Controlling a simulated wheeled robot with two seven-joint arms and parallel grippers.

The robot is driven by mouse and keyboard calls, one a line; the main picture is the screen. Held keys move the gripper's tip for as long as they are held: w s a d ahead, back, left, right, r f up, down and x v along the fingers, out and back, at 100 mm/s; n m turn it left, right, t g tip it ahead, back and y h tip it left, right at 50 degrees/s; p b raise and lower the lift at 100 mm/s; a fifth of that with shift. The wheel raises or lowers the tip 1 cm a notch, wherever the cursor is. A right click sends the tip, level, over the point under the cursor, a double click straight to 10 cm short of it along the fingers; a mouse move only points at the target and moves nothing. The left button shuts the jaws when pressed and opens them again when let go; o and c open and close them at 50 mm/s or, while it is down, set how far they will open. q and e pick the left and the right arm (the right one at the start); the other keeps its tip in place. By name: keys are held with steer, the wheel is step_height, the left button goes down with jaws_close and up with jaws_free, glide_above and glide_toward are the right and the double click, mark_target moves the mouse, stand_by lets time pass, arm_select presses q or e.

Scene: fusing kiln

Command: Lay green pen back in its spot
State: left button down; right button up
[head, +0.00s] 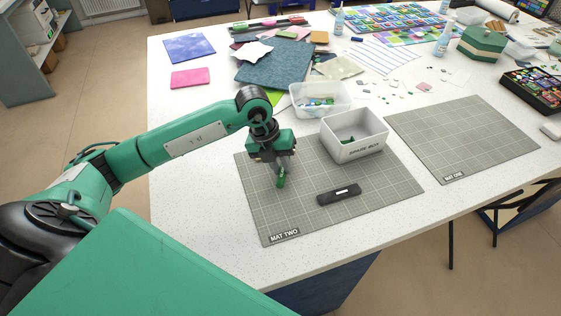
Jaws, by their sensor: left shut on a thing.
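My left gripper (279,168) hangs fingers-down above the left part of the grey grid mat labelled MAT TWO (270,217). It is shut on a small green item, which looks like the green pen (281,181). The pen sticks out below the fingers, close to the mat; I cannot tell whether it touches. Its upper part is hidden by the gripper. A black holder-like block with a white label (327,199) lies on the same mat, right of the pen. My right gripper is not in view.
A white box marked SPARE (364,151) stands on the back of MAT TWO with something green inside. A clear tub (337,108) of glass pieces stands behind it. The bare MAT ONE (462,140) lies to the right. Coloured sheets (272,64) and bottles (444,40) are farther back.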

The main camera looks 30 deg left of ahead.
arm_select(q)
steer(key=shift+f, duration=0.5)
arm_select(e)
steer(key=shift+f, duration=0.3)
arm_select(q)
steer(key=c, duration=1.3)
jaws_free()
steer(key=shift+o, duration=0.2)
steer(key=b+v, duration=0.1)
steer(key=v, duration=0.4)
steer(key=b+v, duration=0.1)
steer(key=v, duration=0.7)
steer(key=shift+r, duration=0.4)
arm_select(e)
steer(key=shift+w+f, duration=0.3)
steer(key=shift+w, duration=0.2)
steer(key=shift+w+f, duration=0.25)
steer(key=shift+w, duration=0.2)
arm_select(q)
steer(key=shift+s+a, duration=0.1)
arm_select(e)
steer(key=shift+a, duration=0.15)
